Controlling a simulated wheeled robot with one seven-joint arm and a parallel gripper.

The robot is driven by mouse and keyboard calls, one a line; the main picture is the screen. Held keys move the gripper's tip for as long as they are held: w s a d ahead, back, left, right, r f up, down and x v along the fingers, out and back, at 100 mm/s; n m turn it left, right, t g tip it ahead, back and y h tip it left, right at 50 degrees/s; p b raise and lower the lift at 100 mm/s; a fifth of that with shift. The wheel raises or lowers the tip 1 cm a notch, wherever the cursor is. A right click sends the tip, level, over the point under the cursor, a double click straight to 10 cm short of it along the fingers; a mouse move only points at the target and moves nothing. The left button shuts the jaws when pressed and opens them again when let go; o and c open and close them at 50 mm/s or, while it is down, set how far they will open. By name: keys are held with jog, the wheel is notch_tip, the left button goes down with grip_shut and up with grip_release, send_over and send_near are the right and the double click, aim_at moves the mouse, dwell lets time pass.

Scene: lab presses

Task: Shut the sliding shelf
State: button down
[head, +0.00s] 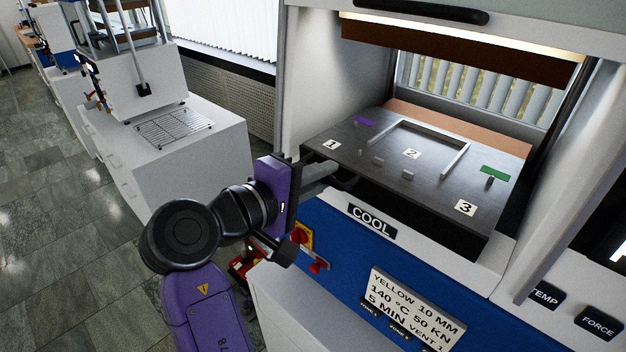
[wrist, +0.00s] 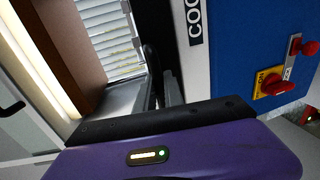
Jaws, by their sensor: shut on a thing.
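The sliding shelf (head: 400,185) is a dark grey metal plate with labels 1, 2 and 3, inside the open press chamber. It sticks out a little at the front, above the COOL label. My gripper (head: 334,174) is at the shelf's front left edge, shut on its dark handle (head: 348,184). In the wrist view, the handle (wrist: 151,70) shows as a dark curved bar by my grey finger. My purple gripper body hides much of the grip there.
On the shelf are a light metal frame (head: 462,160), small blocks, a purple tab (head: 364,121) and a green tab (head: 495,172). Chamber walls stand at both sides. A red switch (head: 301,236) and red knob (head: 318,267) are close below my gripper. The floor at left is open.

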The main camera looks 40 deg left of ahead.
aim_at(361, 146)
jog(key=x, duration=0.3)
jog(key=r+x, duration=0.1)
jog(key=x, duration=0.3)
jog(key=r+x, duration=0.1)
jog(key=x, duration=0.2)
jog(key=shift+w, duration=0.4)
jog(key=c, duration=1.5)
grip_release()
jog(key=shift+w, duration=0.1)
jog(key=shift+o, duration=0.2)
jog(key=shift+r, duration=0.15)
jog(key=shift+r, duration=0.1)
jog(key=shift+f+b+v, duration=0.15)
jog(key=shift+b+v, duration=0.3)
jog(key=shift+v, duration=1.5)
jog(key=shift+f+b+v, duration=0.15)
jog(key=shift+b+v, duration=0.3)
jog(key=shift+v, duration=1.5)
